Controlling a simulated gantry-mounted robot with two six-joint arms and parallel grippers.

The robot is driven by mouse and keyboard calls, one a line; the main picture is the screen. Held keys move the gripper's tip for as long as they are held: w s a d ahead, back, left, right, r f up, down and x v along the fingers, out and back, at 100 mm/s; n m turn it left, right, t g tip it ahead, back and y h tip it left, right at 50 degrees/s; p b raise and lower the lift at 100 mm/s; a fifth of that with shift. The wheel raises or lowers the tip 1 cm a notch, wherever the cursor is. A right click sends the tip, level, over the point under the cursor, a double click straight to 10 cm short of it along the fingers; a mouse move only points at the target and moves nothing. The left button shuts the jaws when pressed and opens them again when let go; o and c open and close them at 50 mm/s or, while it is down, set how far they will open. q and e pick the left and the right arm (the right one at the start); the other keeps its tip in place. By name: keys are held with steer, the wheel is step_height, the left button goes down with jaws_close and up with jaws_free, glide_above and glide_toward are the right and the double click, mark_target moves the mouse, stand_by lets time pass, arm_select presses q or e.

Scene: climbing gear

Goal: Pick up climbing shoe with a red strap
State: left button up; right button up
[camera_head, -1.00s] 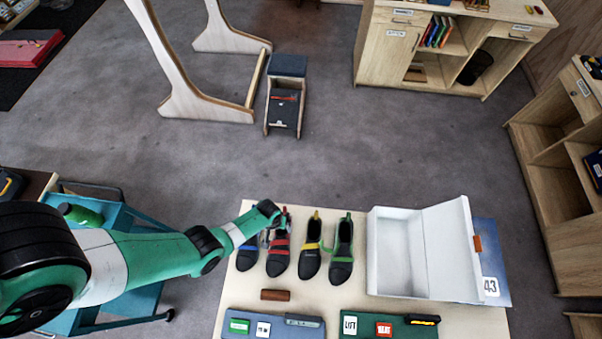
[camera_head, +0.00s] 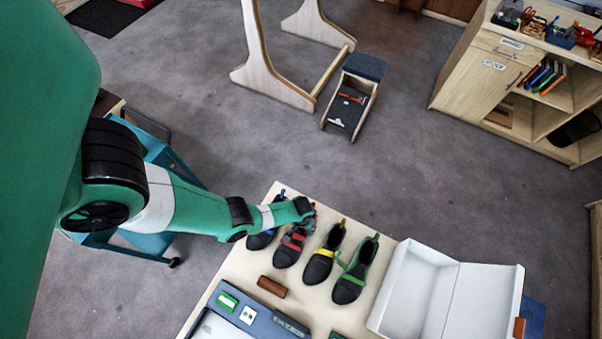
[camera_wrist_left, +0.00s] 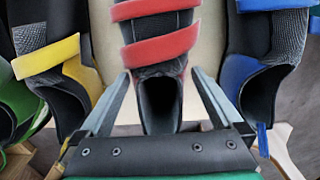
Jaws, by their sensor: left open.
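The black climbing shoe with a red strap (camera_head: 289,249) stands on the light table, second from the left in a row of shoes. In the left wrist view its red straps (camera_wrist_left: 160,48) and dark heel opening face my gripper. My left gripper (camera_head: 309,218) is at the heel end of this shoe in the head view. In the wrist view the left gripper (camera_wrist_left: 161,73) is open, with one finger on each side of the heel. I cannot tell whether the fingers touch it. My right gripper is not in view.
Close beside it are a blue-strapped shoe (camera_head: 262,239), a yellow-strapped shoe (camera_head: 320,266) and a green-strapped shoe (camera_head: 351,285). An open white box (camera_head: 408,285) stands to the right. A brown block (camera_head: 272,287) lies in front of the shoes.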

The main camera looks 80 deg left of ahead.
mark_target(301, 230)
arm_select(q)
steer(key=f+b, duration=0.4)
steer(key=f, duration=0.1)
steer(key=shift+s+d, duration=0.15)
steer(key=shift+d, duration=0.05)
steer(key=shift+r, duration=0.2)
steer(key=c, duration=1.4)
